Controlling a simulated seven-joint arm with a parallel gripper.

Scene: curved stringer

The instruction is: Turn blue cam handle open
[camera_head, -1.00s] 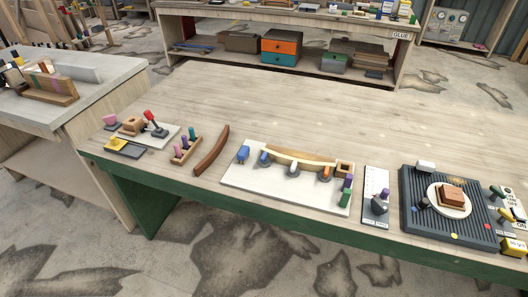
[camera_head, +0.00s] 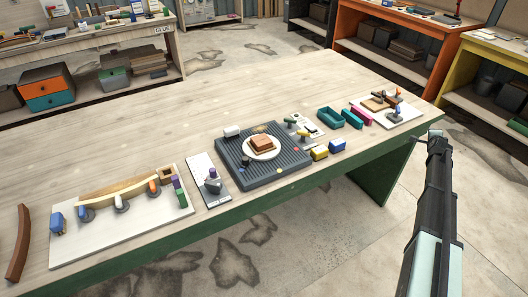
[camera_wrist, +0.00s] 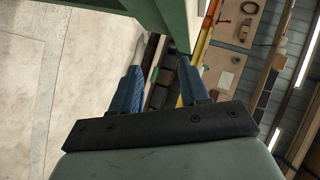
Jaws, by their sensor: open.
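In the head view a white board (camera_head: 140,226) at the left of the bench carries a curved pale wooden piece (camera_head: 122,186). Several small levers stand along its front: one with a blue part (camera_head: 83,211), a grey one (camera_head: 121,203) and one with orange (camera_head: 153,187). A separate blue piece (camera_head: 57,222) is at the board's left end. Which way the blue handle is turned is too small to tell. My gripper (camera_wrist: 160,67) is open, its two blue fingers apart with nothing between them. My arm is at the far right, beyond the bench edge, far from the board.
A dark brown curved strip (camera_head: 17,243) lies left of the board. Right of it are a small plate with a grey knob (camera_head: 212,185), a ribbed dark mat (camera_head: 275,182), teal trays (camera_head: 330,117) and another white board (camera_head: 400,115). The back of the bench (camera_head: 200,115) is clear.

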